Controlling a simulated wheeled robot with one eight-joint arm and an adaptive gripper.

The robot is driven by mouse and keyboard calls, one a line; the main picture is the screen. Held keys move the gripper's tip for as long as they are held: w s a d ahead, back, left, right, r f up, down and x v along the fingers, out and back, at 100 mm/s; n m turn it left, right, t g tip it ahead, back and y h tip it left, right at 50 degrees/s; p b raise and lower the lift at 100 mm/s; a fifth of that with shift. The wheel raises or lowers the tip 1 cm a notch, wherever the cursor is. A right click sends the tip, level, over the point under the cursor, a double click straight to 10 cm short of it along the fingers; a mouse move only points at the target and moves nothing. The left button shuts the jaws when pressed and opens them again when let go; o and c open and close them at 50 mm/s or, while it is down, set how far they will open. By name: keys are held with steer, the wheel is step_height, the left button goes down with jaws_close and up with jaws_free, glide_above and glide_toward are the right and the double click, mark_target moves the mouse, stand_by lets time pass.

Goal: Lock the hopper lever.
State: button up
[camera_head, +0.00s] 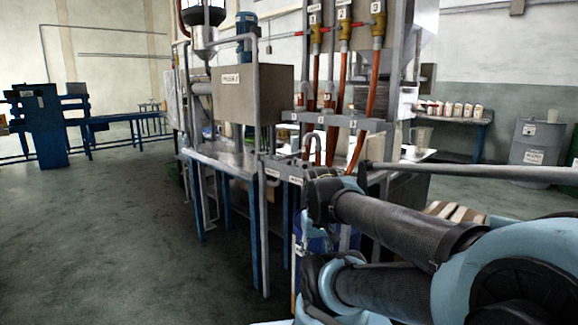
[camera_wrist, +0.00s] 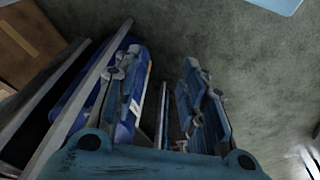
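My gripper (camera_wrist: 160,72) is open in the wrist view, its two blue-grey fingers apart, with only floor and a thin bar visible beyond the gap. In the head view my arm fills the lower right, and I cannot make out the gripper's fingers there. A steel hopper (camera_head: 205,28) with a conical bottom stands at the top left of the machine in the head view. I cannot make out a hopper lever for certain in either view. A long grey bar (camera_head: 470,172) runs across the right of the head view; I cannot tell what it belongs to.
The machine's table (camera_head: 215,155) stands on blue legs. A blue container (camera_wrist: 125,110) and a grey frame bar (camera_wrist: 75,100) are close beside the left finger. A cardboard box (camera_wrist: 25,45) is at upper left. A grey drum (camera_head: 535,142) stands far right. Floor at left is clear.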

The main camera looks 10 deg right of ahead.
steer(key=w+d+r+m+h, duration=0.2)
steer(key=w+r, duration=0.1)
steer(key=w, duration=0.2)
steer(key=w+d+r+m+h, duration=0.1)
steer(key=w+d+r+h, duration=0.15)
steer(key=w, duration=0.25)
steer(key=m+t+h, duration=0.9)
glide_toward(289, 163)
steer(key=x, duration=1.1)
steer(key=shift+w+a+f, duration=0.2)
steer(key=shift+w+a, duration=0.15)
steer(key=shift+c, duration=0.3)
jaws_close()
